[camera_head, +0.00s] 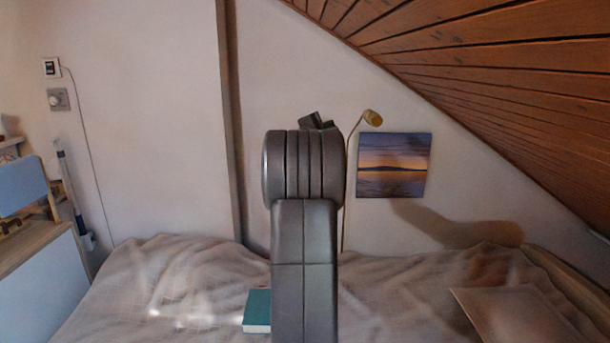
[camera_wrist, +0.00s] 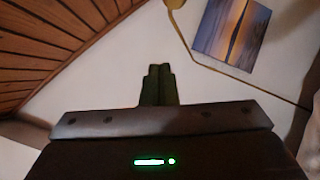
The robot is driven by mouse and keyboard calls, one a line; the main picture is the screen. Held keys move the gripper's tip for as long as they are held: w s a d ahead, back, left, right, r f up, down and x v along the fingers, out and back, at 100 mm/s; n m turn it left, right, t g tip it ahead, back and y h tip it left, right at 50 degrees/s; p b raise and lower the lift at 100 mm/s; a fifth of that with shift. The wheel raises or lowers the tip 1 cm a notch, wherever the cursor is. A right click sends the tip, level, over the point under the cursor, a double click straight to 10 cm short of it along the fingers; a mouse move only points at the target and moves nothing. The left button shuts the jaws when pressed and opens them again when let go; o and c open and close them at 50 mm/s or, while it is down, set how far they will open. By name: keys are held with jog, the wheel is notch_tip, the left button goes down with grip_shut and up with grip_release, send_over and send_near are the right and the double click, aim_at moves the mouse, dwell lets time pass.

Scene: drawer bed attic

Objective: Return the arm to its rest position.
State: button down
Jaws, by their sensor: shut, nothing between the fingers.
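My arm stands upright in the middle of the head view, a grey column of links in front of the bed. My gripper shows in the wrist view (camera_wrist: 158,82), its two dark fingers together with nothing between them. It points toward the wall and the sloped ceiling and touches nothing that I can see. In the head view the gripper is mostly hidden behind the arm's rounded joint; only a small dark part shows above it.
A bed (camera_head: 160,285) with a rumpled cover spans the front. A teal book (camera_head: 257,309) lies on it, partly behind my arm. A pillow (camera_head: 520,312) is at right. A lamp (camera_head: 372,118) and a sunset picture (camera_head: 393,166) are near the wall. The wooden ceiling (camera_head: 500,75) slopes down rightward.

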jog(key=w+a+f+p, duration=0.1)
jog(key=a+f+p, duration=0.1)
jog(key=a, duration=0.9)
jog(key=shift+a+p, duration=0.4)
jog(key=shift+d, duration=0.1)
